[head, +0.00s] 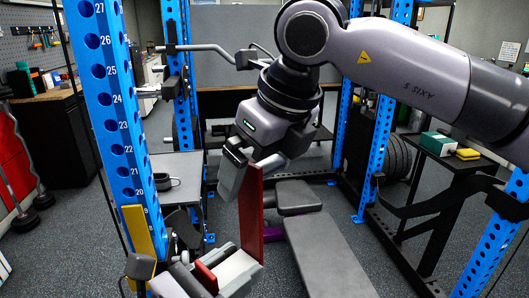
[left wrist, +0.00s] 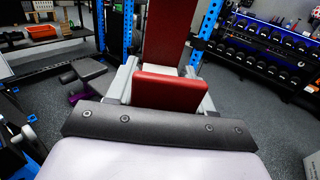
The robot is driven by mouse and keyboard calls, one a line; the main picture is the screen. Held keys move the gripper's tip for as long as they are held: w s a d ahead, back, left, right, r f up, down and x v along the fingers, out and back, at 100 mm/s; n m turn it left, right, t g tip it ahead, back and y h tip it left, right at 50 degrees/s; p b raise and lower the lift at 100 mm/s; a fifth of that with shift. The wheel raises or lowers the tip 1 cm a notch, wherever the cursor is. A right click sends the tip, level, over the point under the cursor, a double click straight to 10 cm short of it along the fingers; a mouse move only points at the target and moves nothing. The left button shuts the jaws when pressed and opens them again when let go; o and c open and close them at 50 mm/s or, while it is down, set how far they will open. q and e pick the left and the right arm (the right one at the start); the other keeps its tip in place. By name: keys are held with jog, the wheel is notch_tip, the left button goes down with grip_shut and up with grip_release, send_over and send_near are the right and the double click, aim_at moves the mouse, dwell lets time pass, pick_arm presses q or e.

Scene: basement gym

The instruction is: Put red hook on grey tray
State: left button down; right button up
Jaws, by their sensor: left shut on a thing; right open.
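The red hook (head: 250,213) has a tall flat red plate standing nearly upright and a shorter red lip low down. My left gripper (head: 222,272) is shut on its lower part. In the left wrist view the hook's short lip (left wrist: 170,90) is in front and the tall plate rises behind, between the left fingers. My right gripper (head: 250,178) is open at the top of the tall plate; whether it touches the plate is unclear. A grey tray-like surface (head: 187,165) is left of the hook, with a black ring-shaped thing on it.
A blue rack upright (head: 108,100) stands close on the left. A grey bench (head: 325,255) lies right of the hook. A black stand (head: 455,160) with a green box is farther right. In the left wrist view a dumbbell rack (left wrist: 265,50) is at the right.

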pick_arm(q)
jog(key=shift+r, duration=0.2)
pick_arm(e)
jog(key=shift+c, duration=0.3)
jog(key=c, duration=1.5)
pick_arm(q)
jog(key=shift+c, duration=1.8)
grip_release()
jog(key=shift+f, duration=0.1)
pick_arm(e)
jog(key=shift+c, duration=0.4)
